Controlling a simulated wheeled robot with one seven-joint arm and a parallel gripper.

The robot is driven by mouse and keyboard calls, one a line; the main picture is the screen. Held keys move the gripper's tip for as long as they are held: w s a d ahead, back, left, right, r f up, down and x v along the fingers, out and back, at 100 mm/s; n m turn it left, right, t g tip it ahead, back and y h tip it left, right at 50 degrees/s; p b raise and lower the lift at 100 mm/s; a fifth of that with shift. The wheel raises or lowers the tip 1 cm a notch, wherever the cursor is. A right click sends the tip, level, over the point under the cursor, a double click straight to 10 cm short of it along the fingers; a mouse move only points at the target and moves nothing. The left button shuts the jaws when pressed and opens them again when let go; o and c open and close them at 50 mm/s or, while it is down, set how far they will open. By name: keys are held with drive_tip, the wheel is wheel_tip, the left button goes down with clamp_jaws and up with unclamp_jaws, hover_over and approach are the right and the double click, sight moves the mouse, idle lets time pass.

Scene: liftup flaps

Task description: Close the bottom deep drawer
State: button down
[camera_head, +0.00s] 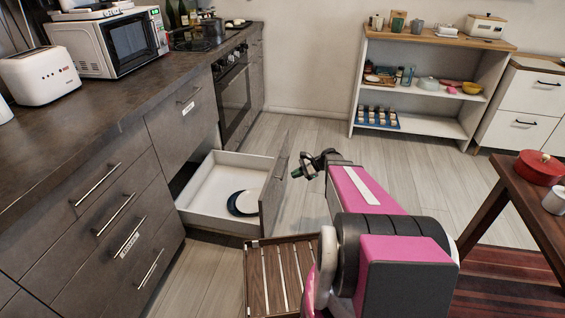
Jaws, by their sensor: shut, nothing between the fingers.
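The bottom deep drawer (213,188) is pulled out from the dark counter on the left. It has white inner walls and holds a white plate with a dark rim (242,203). Its dark front panel (274,186) faces right, towards my arm. My gripper (312,165) is shut and empty, just right of the upper part of that front panel. I cannot tell whether it touches the panel. The outer face of the panel is mostly seen edge-on, so its handle is hard to make out.
A slatted wooden crate (283,272) stands on the floor in front of the drawer. A wooden table (505,200) with a red pot (540,167) is at right. A shelf unit (428,95) stands at the back. The floor between drawer and shelf is clear.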

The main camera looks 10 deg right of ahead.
sight(278, 160)
drive_tip(key=w+d+f+m+t+y, duration=0.3)
drive_tip(key=w+d+m+t+y, duration=0.2)
drive_tip(key=w+d+m, duration=0.35)
drive_tip(key=shift+n, duration=0.25)
drive_tip(key=x, duration=1.4)
drive_tip(key=shift+w+d+r, duration=0.1)
drive_tip(key=shift+w+r, duration=0.2)
drive_tip(key=shift+r, duration=0.05)
drive_tip(key=x, duration=4)
drive_tip(key=shift+w+r, duration=0.4)
